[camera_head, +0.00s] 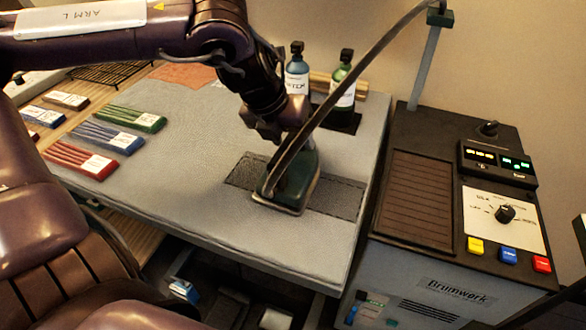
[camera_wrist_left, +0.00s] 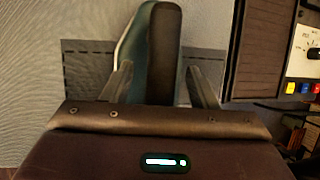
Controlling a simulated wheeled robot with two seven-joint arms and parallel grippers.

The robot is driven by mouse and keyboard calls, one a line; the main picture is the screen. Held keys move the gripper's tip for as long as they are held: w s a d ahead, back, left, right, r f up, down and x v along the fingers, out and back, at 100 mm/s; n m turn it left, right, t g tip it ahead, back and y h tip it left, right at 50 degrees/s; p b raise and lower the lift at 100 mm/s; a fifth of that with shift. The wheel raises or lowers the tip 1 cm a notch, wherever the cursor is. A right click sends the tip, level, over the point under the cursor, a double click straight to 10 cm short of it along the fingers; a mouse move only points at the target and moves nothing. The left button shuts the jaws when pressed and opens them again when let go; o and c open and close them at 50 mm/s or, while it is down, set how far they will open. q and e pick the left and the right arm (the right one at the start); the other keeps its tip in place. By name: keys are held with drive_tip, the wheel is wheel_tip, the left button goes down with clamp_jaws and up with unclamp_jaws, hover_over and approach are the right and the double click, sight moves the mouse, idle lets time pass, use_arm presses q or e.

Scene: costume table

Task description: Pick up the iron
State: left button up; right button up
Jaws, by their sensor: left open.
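The green iron (camera_head: 297,192) rests on a dark dashed-edge patch (camera_head: 340,198) on the grey pressing cloth. Its dark cord runs up to a pole at the upper right. My left gripper (camera_head: 284,150) is just above the iron, coming down from above. In the left wrist view the open jaws of my left gripper (camera_wrist_left: 162,82) stand on either side of the iron's dark handle (camera_wrist_left: 164,50), with a gap on each side. The teal body of the iron (camera_wrist_left: 135,48) shows beneath the handle. My arm and wrist hide part of the iron's top in the head view.
Two bottles, one dark blue (camera_head: 297,70) and one green (camera_head: 343,80), stand behind the iron. Folded strips in blue (camera_head: 105,135), red and green lie at the left. The steam station (camera_head: 450,190) stands right of the table. The cloth's front middle is clear.

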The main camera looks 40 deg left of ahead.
use_arm(q)
drive_tip(key=shift+x, duration=1.6)
clamp_jaws()
drive_tip(key=shift+w+r, duration=0.1)
